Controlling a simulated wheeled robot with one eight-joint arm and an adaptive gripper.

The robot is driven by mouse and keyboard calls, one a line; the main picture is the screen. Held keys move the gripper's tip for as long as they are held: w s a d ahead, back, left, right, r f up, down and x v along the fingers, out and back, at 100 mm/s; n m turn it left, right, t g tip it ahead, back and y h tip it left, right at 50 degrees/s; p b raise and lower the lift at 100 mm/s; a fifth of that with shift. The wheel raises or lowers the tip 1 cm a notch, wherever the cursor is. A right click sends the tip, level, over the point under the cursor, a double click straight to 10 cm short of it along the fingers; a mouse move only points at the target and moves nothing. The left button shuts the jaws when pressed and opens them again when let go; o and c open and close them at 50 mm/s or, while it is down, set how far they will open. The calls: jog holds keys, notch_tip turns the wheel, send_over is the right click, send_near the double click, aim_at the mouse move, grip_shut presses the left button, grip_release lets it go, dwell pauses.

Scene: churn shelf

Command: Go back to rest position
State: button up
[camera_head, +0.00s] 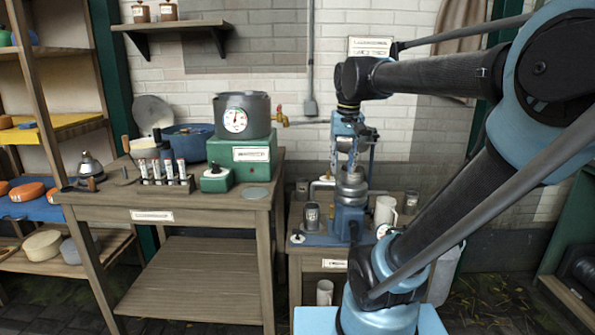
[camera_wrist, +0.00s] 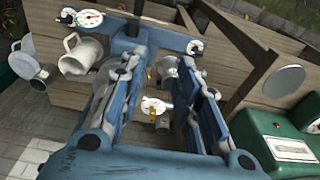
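My gripper (camera_head: 350,150) points down above the small table (camera_head: 333,265) at the centre right in the head view. In the wrist view its two blue fingers (camera_wrist: 160,75) stand apart, with nothing held between them. Below it in the head view is a blue stand (camera_head: 348,222) with a grey metal cylinder (camera_head: 351,186). The gripper's tips look just above the cylinder, but I cannot tell whether they touch it. My arm bends in from the right and hides part of the small table.
A wooden workbench (camera_head: 160,215) stands left, with a gauge pot (camera_head: 240,115), a green box (camera_head: 243,152), a blue basin (camera_head: 188,142) and a rack of vials (camera_head: 163,182). A white mug (camera_head: 386,210) and a dark jar (camera_head: 311,216) flank the blue stand. A shelf (camera_head: 60,125) stands far left.

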jog(key=s+d+f, duration=0.2)
jog(key=s+f, duration=0.4)
jog(key=f, duration=0.4)
jog(key=s+d+f, duration=0.3)
jog(key=s+f, duration=0.3)
jog(key=f, duration=0.4)
jog(key=shift+s+d+f+t, duration=0.15)
jog(key=shift+s+d+t, duration=0.15)
jog(key=shift+t, duration=0.1)
jog(key=shift+w+f, duration=0.2)
jog(key=shift+w, duration=0.3)
